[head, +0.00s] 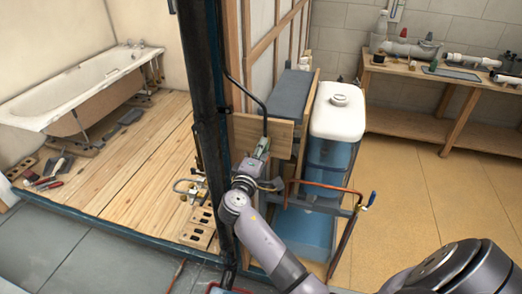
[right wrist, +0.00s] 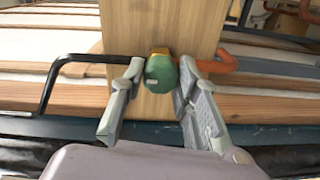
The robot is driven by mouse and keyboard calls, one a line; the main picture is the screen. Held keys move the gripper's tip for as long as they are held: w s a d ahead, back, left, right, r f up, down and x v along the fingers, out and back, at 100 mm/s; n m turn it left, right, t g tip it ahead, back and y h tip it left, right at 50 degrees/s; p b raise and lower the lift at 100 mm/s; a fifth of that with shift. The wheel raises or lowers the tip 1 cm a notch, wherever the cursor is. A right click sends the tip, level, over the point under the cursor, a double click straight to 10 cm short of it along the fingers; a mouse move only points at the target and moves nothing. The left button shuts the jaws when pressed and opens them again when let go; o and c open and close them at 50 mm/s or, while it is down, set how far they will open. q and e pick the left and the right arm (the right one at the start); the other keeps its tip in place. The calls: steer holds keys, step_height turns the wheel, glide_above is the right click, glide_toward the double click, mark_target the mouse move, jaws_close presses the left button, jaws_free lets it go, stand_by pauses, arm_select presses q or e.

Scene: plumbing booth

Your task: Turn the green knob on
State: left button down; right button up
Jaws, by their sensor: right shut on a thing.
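The green knob (right wrist: 160,72) sits on a yellow fitting in front of a wooden board (right wrist: 158,28) in the right wrist view. My right gripper (right wrist: 162,70) has one finger on each side of the knob and is shut on it. In the head view my right gripper (head: 262,148) reaches the wooden board (head: 246,133), and the knob is hidden there. A black pipe (right wrist: 85,58) runs in from the left of the knob and an orange-copper pipe (right wrist: 222,60) leaves on the right. My left gripper is not in view.
A dark upright post (head: 202,90) stands close to the left of my right arm. A white-topped water tank (head: 338,110) and a copper pipe with a blue-handled valve (head: 368,201) are to the right. A workbench (head: 440,75) with fittings stands at the back right. Floor between is clear.

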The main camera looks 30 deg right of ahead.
steer(key=o, duration=1.2)
steer(key=v, duration=1.2)
